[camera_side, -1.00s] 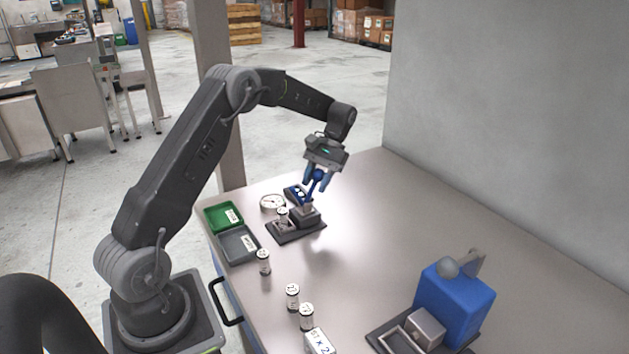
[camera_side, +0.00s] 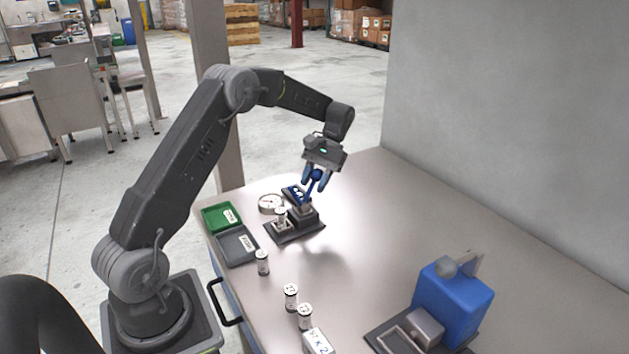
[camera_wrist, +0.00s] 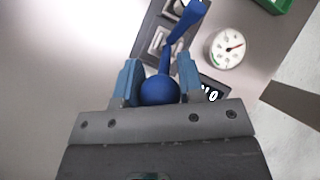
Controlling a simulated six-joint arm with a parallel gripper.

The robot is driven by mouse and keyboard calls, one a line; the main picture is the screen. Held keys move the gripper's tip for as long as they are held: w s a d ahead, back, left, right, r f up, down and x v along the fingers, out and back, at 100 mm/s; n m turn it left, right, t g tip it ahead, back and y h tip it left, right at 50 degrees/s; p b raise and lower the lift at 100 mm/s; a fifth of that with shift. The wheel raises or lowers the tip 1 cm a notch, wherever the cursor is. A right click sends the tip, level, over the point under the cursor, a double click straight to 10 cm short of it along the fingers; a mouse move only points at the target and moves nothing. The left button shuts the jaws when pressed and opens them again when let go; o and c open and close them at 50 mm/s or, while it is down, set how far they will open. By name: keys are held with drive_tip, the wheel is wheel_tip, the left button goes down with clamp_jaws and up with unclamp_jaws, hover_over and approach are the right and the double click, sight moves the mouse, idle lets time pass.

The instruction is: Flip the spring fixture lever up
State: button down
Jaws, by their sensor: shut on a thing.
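The spring fixture (camera_side: 296,229) stands on a dark base plate at the far end of the table. Its blue lever (camera_side: 309,188) slants up from the fixture and ends in a round blue knob (camera_wrist: 160,91). My gripper (camera_side: 317,177) is above the fixture, its blue fingers on either side of the knob and shut on it. In the wrist view my gripper (camera_wrist: 158,82) has the knob between its fingers, and the lever arm (camera_wrist: 184,27) runs up and right from there. A small cylinder (camera_side: 280,217) stands on the fixture's base plate. The fixture's lower part is partly cut off in the wrist view.
A round dial gauge (camera_side: 270,203) and a dark display (camera_wrist: 210,92) are beside the fixture. A green tray (camera_side: 219,217) and a grey tray (camera_side: 237,246) lie to the left. Several small cylinders stand nearer, and a blue machine (camera_side: 455,302) is at front right. The table's middle is clear.

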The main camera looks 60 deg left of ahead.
drive_tip(key=shift+w+d+r, duration=0.1)
drive_tip(key=shift+w+d, duration=0.1)
drive_tip(key=c, duration=1.1)
unclamp_jaws()
drive_tip(key=o, duration=0.3)
drive_tip(key=shift+s+a, duration=0.1)
drive_tip(key=shift+o, duration=0.2)
drive_tip(key=v, duration=0.7)
drive_tip(key=shift+r, duration=0.15)
drive_tip(key=shift+a, duration=0.1)
